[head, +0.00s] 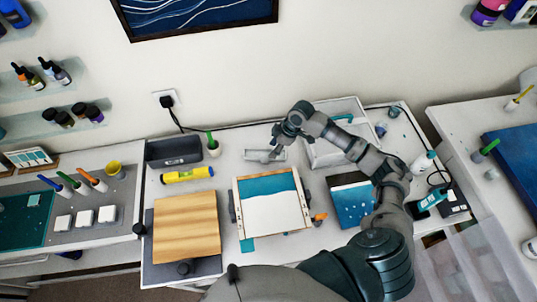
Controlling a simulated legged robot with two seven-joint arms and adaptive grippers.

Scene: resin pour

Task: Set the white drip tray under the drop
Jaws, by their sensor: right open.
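A small shallow whitish tray (252,156), which looks like the drip tray, lies at the back of the white table, left of a larger white bin. My right gripper (272,152) is open over its right part; I cannot tell if the fingers touch it. In front, a wood-edged panel (272,211) is teal at the top and white below. A teal patch (247,244) shows at its lower left corner; I cannot tell if this is the drop. My left gripper is not in view.
The larger white bin (325,153) stands behind my right forearm. A blue-and-white panel (351,200) lies right. Table below the middle panel looks clear.

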